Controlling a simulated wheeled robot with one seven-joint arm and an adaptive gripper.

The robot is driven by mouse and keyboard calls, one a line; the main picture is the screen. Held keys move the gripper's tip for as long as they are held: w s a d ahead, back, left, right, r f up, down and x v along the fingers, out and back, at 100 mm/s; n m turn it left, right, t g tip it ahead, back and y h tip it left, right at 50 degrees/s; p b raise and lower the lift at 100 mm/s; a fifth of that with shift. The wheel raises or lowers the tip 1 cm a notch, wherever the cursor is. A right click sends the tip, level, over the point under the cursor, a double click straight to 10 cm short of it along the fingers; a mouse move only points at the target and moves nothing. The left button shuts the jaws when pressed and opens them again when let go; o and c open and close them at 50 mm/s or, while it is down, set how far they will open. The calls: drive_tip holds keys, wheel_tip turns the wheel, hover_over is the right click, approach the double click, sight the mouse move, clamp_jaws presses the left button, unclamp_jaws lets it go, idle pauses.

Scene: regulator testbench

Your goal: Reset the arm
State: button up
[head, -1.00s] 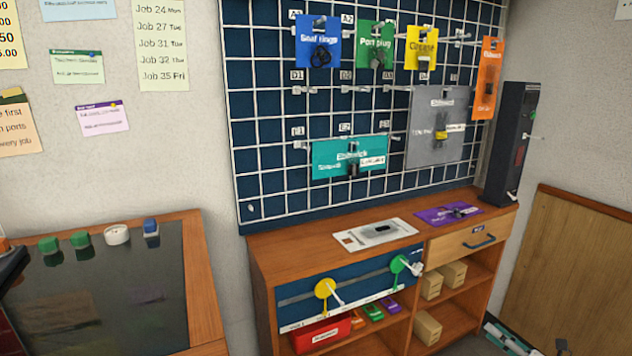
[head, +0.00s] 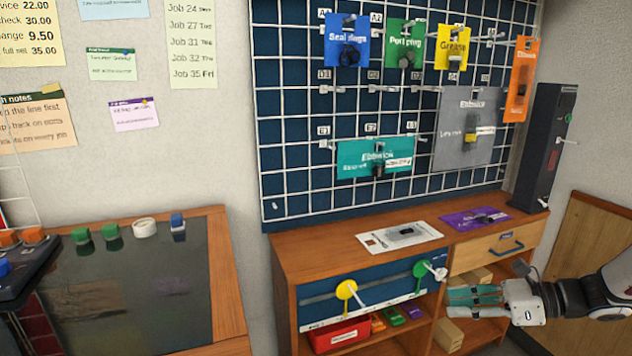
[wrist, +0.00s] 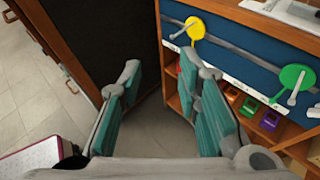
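My gripper (head: 474,296) shows at the lower right of the head view, reaching in from the right in front of the wooden cabinet (head: 276,268). In the wrist view my gripper (wrist: 160,105) has its two teal-padded fingers spread well apart. Nothing is between them; the floor shows through the gap. The gripper is open and empty, a little in front of the cabinet's shelves, with no contact visible. Part of my arm runs out of the head view at the right edge.
A red bin (head: 340,335) sits below. A pegboard (head: 290,150) with hanging packets stands behind. A dark-topped bench (head: 150,295) is at left.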

drive_tip(key=s+a+r+n+g+h, duration=0.3)
drive_tip(key=s+a+r+n, duration=0.25)
drive_tip(key=s, duration=0.25)
drive_tip(key=s+a+r+n+g+h, duration=0.2)
drive_tip(key=s+a+r+n+g, duration=0.25)
drive_tip(key=s+a+n, duration=0.3)
drive_tip(key=s+d+r+n+t+h, duration=0.15)
drive_tip(key=s+n+h, duration=0.3)
drive_tip(key=s, duration=0.55)
drive_tip(key=s+d+r+n+t+h, duration=0.1)
drive_tip(key=s+r+n+h, duration=0.15)
drive_tip(key=s+n, duration=0.5)
wheel_tip(320, 180, up, 22)
drive_tip(key=s+m+t+p, duration=0.1)
drive_tip(key=t+p, duration=0.2)
drive_tip(key=p, duration=1.7)
drive_tip(key=shift+s+f+p, duration=0.15)
drive_tip(key=shift+s+p, duration=0.1)
drive_tip(key=shift+p, duration=0.15)
